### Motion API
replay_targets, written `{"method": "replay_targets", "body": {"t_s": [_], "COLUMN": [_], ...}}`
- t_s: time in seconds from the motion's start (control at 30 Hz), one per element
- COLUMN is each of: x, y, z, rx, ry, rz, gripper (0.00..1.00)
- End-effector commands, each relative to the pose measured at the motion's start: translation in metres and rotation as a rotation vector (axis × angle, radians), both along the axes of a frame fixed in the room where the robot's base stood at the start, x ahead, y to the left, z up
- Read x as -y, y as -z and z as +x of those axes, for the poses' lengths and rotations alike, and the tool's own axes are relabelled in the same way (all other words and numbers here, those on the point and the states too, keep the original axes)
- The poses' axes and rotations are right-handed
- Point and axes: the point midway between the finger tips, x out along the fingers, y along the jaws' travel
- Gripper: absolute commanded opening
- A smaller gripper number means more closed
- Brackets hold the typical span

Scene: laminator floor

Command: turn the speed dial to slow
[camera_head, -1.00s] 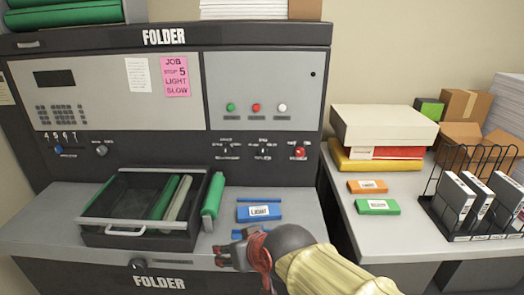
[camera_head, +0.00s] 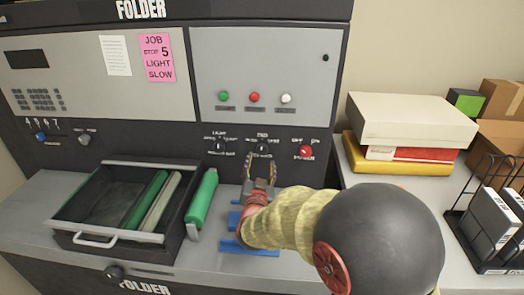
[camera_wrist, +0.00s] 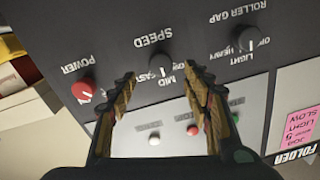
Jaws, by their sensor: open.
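The speed dial (camera_head: 262,146) is a small black knob on the folder's dark panel, between the roller gap dial and the red power knob. In the wrist view, the speed dial (camera_wrist: 160,63) appears under the upside-down SPEED label, with MID and what looks like FAST lettering beside it. I cannot tell which way its pointer faces. My gripper (camera_head: 260,168) is open, just in front of and below the dial in the head view. In the wrist view, my gripper (camera_wrist: 160,77) has its two fingertips spread either side of the dial's line, apparently short of touching it.
The roller gap dial (camera_head: 219,146) and red power knob (camera_head: 306,152) flank the speed dial closely. Below are a black tray (camera_head: 75,243) and a green roller (camera_head: 201,198). Boxes (camera_head: 410,120) sit at right.

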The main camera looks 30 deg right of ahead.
Motion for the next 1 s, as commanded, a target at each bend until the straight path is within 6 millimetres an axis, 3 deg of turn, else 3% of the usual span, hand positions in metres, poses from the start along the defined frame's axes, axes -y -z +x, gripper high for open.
{"method": "replay_targets", "body": {"t_s": [0.3,0.5,0.83,1.0], "x": [0.026,0.035,0.037,0.037], "y": [0.002,0.001,0.000,0.000], "z": [0.040,0.057,0.060,0.060], "rx": [0.000,-0.001,-0.002,-0.002], "ry": [0.000,-0.001,-0.003,-0.004], "rz": [0.000,0.001,0.001,0.001], "gripper": [0.49,0.49,0.49,0.40]}}
